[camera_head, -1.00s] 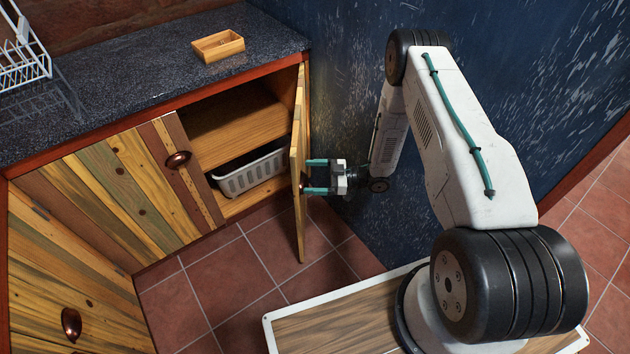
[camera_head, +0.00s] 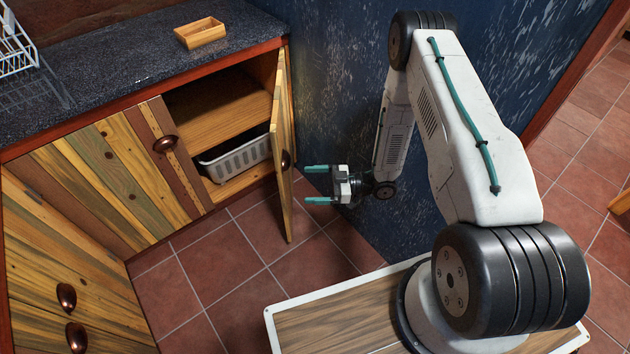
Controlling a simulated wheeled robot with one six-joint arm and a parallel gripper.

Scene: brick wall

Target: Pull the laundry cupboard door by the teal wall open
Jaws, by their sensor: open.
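The cupboard door (camera_head: 283,165) by the dark blue-teal wall stands wide open, swung out from the cabinet and seen nearly edge-on. Its dark copper cup handle (camera_head: 286,160) shows on the face towards the wall. My gripper (camera_head: 307,184) is open and empty, its two teal fingers pointing left at the door. The fingertips are to the right of the door, apart from the handle in this view. The open cupboard shows a wooden shelf (camera_head: 225,118) and a light grey basket (camera_head: 240,158) below it.
The blue-teal wall (camera_head: 340,90) is close behind my arm. A closed plank door (camera_head: 120,175) with a copper handle is left of the opening. Drawers (camera_head: 65,265) are at the left. A small wooden tray (camera_head: 200,33) and a dish rack (camera_head: 15,50) are on the counter. Tiled floor (camera_head: 230,260) is clear.

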